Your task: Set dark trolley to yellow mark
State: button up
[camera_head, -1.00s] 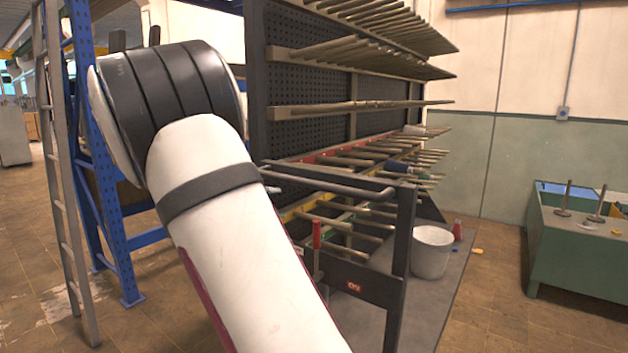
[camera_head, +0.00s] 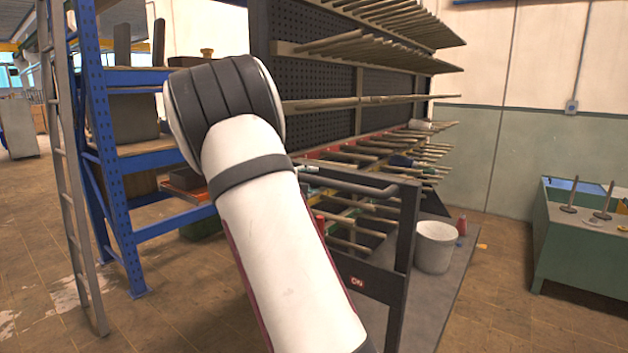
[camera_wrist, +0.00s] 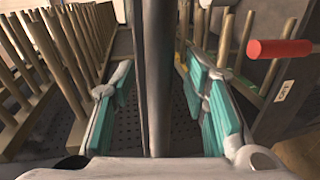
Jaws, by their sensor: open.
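The dark trolley (camera_head: 403,250) stands in the middle of the head view, with a grey handle bar across its top and a small red label low on its frame. My arm's white link covers its left part. In the wrist view my gripper (camera_wrist: 160,100) is open, its teal finger pads spread to either side of a grey bar (camera_wrist: 158,60). The bar looks like the trolley's handle, and both pads appear apart from it. A red cylinder (camera_wrist: 279,48) shows at the right of the wrist view. I cannot make out a yellow mark.
A dark pegboard rack (camera_head: 310,50) with rows of rods stands behind the trolley. A white bucket (camera_head: 435,247) stands right of it. Blue shelving (camera_head: 118,210) and a ladder (camera_head: 68,190) stand left, a green bench (camera_head: 580,245) right. Floor between bucket and bench is clear.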

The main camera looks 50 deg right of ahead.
jog(key=shift+x, duration=1)
grip_shut()
jog(key=f+p+v, duration=0.1)
jog(key=v, duration=0.7)
jog(key=shift+a+f, duration=0.3)
jog(key=shift+a, duration=0.05)
grip_release()
jog(key=shift+d, duration=0.25)
